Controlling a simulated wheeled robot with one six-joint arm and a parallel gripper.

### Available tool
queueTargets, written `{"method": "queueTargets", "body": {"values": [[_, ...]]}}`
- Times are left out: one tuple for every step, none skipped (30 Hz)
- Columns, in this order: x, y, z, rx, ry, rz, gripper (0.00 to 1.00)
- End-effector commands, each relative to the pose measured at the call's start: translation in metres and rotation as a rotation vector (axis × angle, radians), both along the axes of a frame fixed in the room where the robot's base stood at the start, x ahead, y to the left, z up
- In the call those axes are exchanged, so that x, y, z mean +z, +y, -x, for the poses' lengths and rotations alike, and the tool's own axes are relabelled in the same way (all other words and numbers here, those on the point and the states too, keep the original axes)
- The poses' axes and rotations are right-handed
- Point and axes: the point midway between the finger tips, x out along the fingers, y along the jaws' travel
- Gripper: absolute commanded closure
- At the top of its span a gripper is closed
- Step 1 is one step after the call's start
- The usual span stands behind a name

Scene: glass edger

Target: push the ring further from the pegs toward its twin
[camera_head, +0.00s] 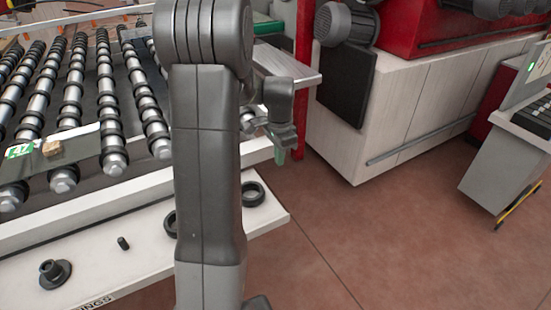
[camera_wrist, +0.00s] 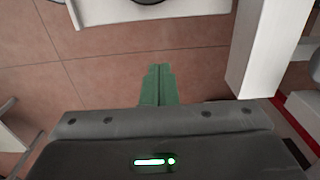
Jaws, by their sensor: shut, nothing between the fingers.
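Two black rings lie flat on the white shelf (camera_head: 130,275) in the head view. The ring further from the pegs (camera_head: 253,193) is near the shelf's right end. Its twin (camera_head: 169,224) is to the left, mostly hidden behind my arm.
A roller conveyor (camera_head: 105,110) with a glass sheet and a small brown block (camera_head: 52,149) lies behind the shelf. A white cabinet (camera_head: 400,110) under a red machine and a control console (camera_head: 510,150) stand to the right. The floor (camera_head: 340,230) right of the shelf is clear.

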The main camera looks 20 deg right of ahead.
Motion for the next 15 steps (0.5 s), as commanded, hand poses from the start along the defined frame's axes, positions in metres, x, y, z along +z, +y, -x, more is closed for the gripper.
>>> {"method": "queueTargets", "body": {"values": [[-0.01, 0.001, 0.001, 0.001, 0.004, -0.003, 1.0], [-0.016, 0.001, 0.001, 0.001, 0.004, -0.003, 1.0], [-0.025, 0.001, 0.001, 0.001, 0.005, -0.004, 1.0], [-0.031, 0.001, 0.001, 0.002, 0.005, -0.003, 1.0], [-0.038, 0.001, 0.001, 0.002, 0.006, -0.004, 1.0], [-0.047, 0.001, 0.001, 0.002, 0.005, -0.003, 1.0], [-0.054, 0.001, 0.001, 0.002, 0.005, -0.003, 1.0], [-0.06, 0.001, 0.001, 0.002, 0.006, -0.004, 1.0], [-0.068, 0.001, 0.001, 0.002, 0.005, -0.003, 1.0], [-0.075, 0.001, 0.001, 0.002, 0.006, -0.004, 1.0], [-0.08, 0.001, 0.001, 0.003, 0.004, -0.003, 1.0], [-0.084, 0.003, 0.001, 0.004, 0.003, -0.002, 1.0], [-0.08, 0.011, 0.001, 0.006, 0.001, -0.001, 1.0], [-0.08, 0.016, 0.001, 0.006, 0.001, 0.0, 1.0], [-0.08, 0.021, 0.002, 0.007, 0.001, 0.0, 1.0]]}}
